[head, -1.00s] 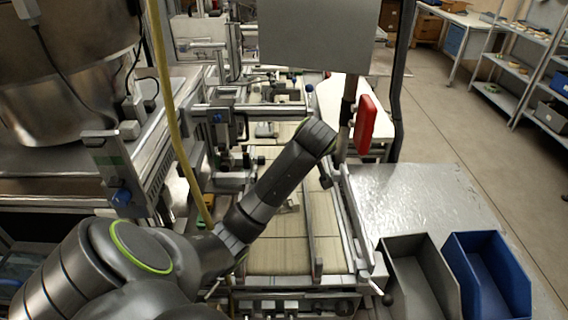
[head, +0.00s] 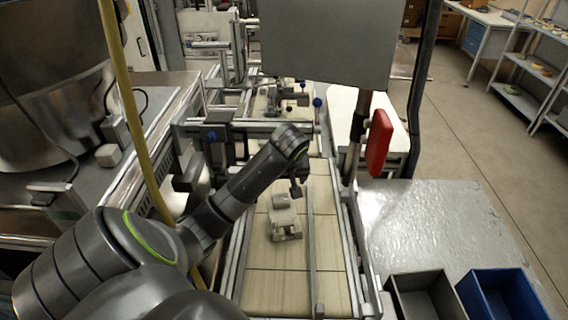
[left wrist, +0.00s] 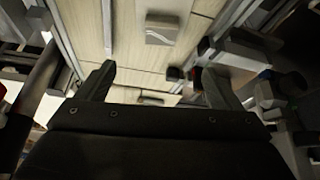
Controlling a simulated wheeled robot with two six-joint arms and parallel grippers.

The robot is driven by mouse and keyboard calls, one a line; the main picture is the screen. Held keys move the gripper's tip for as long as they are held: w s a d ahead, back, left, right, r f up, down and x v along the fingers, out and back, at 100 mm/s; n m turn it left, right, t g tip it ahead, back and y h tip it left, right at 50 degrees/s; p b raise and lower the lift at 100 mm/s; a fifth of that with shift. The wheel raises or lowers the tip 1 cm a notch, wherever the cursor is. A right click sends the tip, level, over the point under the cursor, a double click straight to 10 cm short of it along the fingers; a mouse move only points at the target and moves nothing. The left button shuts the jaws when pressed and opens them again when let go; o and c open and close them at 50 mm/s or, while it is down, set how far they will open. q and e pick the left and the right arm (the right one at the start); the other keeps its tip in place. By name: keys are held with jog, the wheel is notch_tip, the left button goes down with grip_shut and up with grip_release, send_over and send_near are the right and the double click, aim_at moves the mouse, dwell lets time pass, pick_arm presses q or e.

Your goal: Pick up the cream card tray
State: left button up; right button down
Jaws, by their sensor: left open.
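A small cream piece (head: 285,226), which looks like the cream card tray, lies on the pale conveyor belt in the head view. A greyish block shows at its far side; I cannot tell whether it is part of it. In the left wrist view a pale block (left wrist: 162,28) lies on the belt beyond the fingertips; I cannot tell which piece it is. My left gripper (left wrist: 156,80) is open, with nothing between its fingers. In the head view its dark end (head: 298,190) shows above the belt, just beyond the cream piece and apart from it. My right gripper is not in view.
Metal rails (head: 312,250) run along the belt. A grey bin (head: 425,292) and a blue bin (head: 505,292) stand at the lower right by a metal table (head: 440,215). A yellow hose (head: 135,120) hangs at left. A red box (head: 380,142) is on a post.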

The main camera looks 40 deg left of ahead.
pick_arm(q)
jog(key=p, duration=0.1)
send_over(280, 195)
jog(key=s+d, duration=0.2)
jog(key=f, duration=0.5)
jog(key=shift+w+f, duration=0.15)
jog(key=shift+w, duration=0.05)
jog(key=shift+w+a+f, duration=0.1)
jog(key=shift+w+f, duration=0.05)
jog(key=shift+f, duration=0.35)
jog(key=shift+a+f+p, duration=0.15)
jog(key=shift+f+p, duration=0.3)
jog(key=shift+p, duration=0.1)
jog(key=p+x, duration=0.1)
jog(key=x, duration=0.2)
jog(key=shift+w+a+f, duration=0.1)
jog(key=shift+w+f, duration=0.05)
jog(key=shift+f, duration=0.45)
jog(key=c, duration=0.9)
jog(key=shift+o, duration=0.2)
jog(key=shift+r, duration=0.15)
